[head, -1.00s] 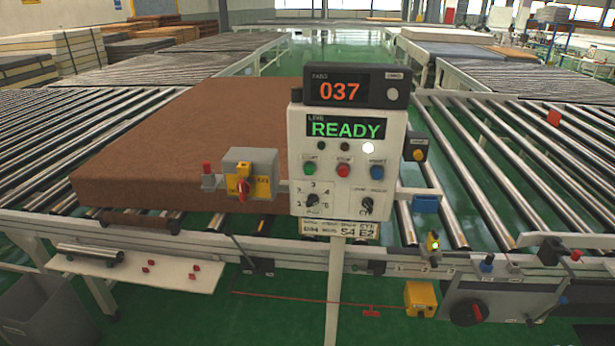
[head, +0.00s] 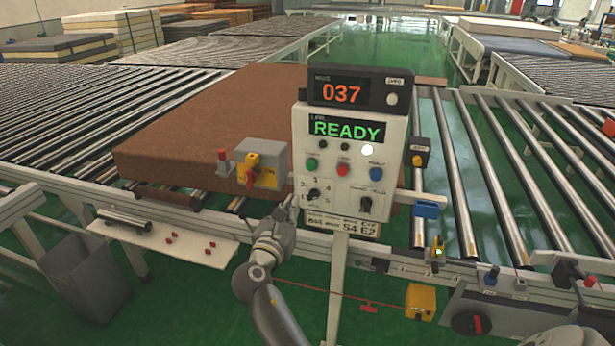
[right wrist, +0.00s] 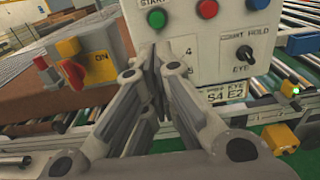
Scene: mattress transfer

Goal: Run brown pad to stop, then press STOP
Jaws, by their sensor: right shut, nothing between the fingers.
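The brown pad (head: 200,120) lies flat on the roller conveyor, left of and behind the control panel (head: 350,230). The panel's upper display (head: 342,93) reads 037 and the lower display (head: 346,129) reads READY. A green button (head: 311,164), a red button (head: 343,170) and a blue button (head: 376,174) sit in a row; the red one also shows in the right wrist view (right wrist: 207,9). My right gripper (head: 290,205) is shut and empty, just in front of the panel's lower left. In the right wrist view its fingertips (right wrist: 158,58) are below the green button (right wrist: 157,19). My left gripper is out of view.
A grey box with a red-and-yellow switch (head: 250,170) marked ON stands left of the panel. A shelf with small red parts (head: 170,243) and a grey bin (head: 85,278) are at lower left. Bare rollers (head: 500,150) lie to the right.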

